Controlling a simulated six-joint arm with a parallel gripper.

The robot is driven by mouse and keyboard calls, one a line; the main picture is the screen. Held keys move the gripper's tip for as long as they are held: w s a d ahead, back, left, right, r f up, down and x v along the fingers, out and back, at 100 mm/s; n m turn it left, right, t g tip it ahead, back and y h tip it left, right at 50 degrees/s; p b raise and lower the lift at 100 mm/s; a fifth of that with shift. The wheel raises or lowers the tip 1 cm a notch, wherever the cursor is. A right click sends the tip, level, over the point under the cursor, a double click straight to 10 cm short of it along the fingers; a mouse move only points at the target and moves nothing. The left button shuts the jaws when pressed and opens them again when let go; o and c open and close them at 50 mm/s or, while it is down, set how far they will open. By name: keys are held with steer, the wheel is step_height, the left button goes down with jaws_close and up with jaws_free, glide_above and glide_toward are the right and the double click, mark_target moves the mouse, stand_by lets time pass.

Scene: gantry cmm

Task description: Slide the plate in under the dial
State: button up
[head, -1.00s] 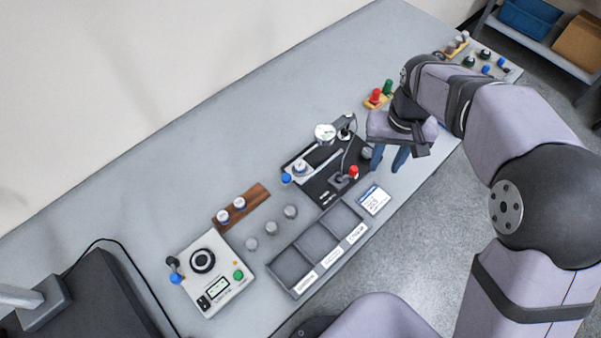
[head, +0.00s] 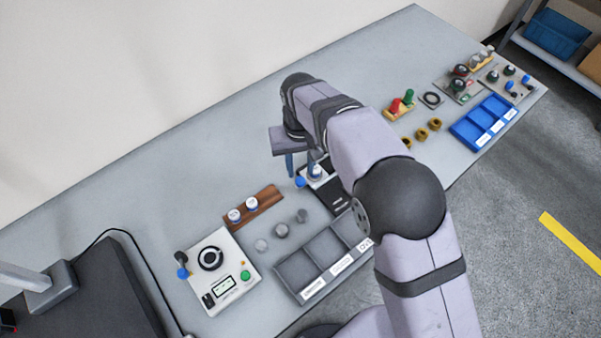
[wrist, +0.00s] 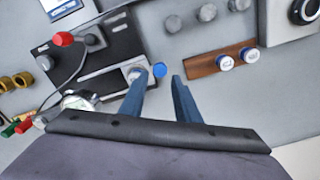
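The pale sliding plate (head: 325,179) carries a white-topped part and has a blue knob (head: 300,182) at its left end. It sits at the end of a light rail on a black base (wrist: 112,40). The blue knob also shows in the wrist view (wrist: 159,69). The dial (wrist: 78,100) stands at the rail's other end, partly behind my gripper's edge; my arm hides it in the head view. My gripper (wrist: 160,80) is open and empty. In the wrist view the knob lies in the gap between its blue fingertips; whether they touch it I cannot tell.
A wooden block (head: 253,208) with two white-topped parts lies close by. Grey pucks, a grey divided tray (head: 307,274) and a control box (head: 222,270) stand in front and left. A cable and a red knob (wrist: 64,39) are on the black base. The bench behind is clear.

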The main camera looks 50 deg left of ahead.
mark_target(300, 180)
steer(key=shift+f+p, duration=0.75)
steer(key=shift+f, duration=1.65)
